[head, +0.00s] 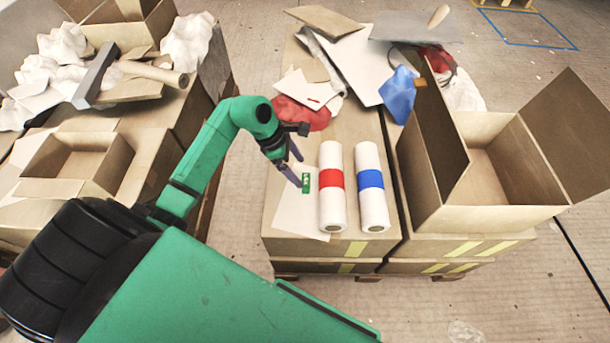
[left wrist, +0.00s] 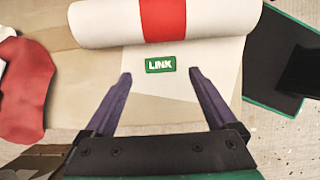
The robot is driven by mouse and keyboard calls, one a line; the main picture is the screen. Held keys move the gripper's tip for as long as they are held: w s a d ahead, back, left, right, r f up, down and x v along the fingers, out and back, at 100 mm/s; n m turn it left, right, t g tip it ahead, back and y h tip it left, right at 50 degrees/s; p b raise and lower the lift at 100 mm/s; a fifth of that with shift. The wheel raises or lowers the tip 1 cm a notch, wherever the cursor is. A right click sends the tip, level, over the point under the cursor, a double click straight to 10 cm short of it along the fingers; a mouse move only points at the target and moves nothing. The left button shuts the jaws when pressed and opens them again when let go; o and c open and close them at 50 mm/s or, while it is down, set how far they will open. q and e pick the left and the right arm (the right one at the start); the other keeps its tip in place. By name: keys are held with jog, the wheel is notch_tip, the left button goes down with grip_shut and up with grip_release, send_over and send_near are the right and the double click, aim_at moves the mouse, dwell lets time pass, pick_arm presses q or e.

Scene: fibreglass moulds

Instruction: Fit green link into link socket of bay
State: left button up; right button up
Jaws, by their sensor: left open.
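The green link (head: 306,183) is a small flat green piece with white lettering. It lies on a white sheet (head: 293,211) left of the red-banded roll; in the left wrist view the link (left wrist: 160,64) reads "LINK". My left gripper (head: 299,173) is open and empty, with its fingertips close to the link. In the left wrist view the two purple fingers (left wrist: 161,74) point toward it, one on each side, with the link just beyond the tips. Whether they touch the sheet is unclear. I cannot make out a bay or a link socket. My right gripper is not in view.
A red-banded white roll (head: 331,207) and a blue-banded roll (head: 372,205) lie side by side right of the link. An open carton (head: 490,207) stands at the right. Red cloth (head: 300,112) and loose sheets lie behind. Boxes with scraps fill the left.

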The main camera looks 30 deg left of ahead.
pick_arm(q)
jog(key=shift+o, duration=0.5)
jog(key=v, duration=0.5)
jog(key=g+y+b, duration=0.2)
jog(key=y+b, duration=0.2)
jog(key=b, duration=0.1)
send_over(306, 179)
jog(key=f, duration=0.5)
jog(key=shift+s+f, duration=0.1)
jog(key=shift+s, duration=0.2)
jog(key=f, duration=0.3)
jog(key=f+b, duration=0.1)
jog(key=f, duration=0.1)
jog(key=shift+w+f, duration=0.25)
jog(key=shift+f, duration=0.05)
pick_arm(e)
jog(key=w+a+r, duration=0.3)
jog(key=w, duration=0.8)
pick_arm(q)
grip_shut()
jog(key=shift+r, duration=0.5)
notch_tip(306, 179, up, 19)
jog(key=p, duration=0.2)
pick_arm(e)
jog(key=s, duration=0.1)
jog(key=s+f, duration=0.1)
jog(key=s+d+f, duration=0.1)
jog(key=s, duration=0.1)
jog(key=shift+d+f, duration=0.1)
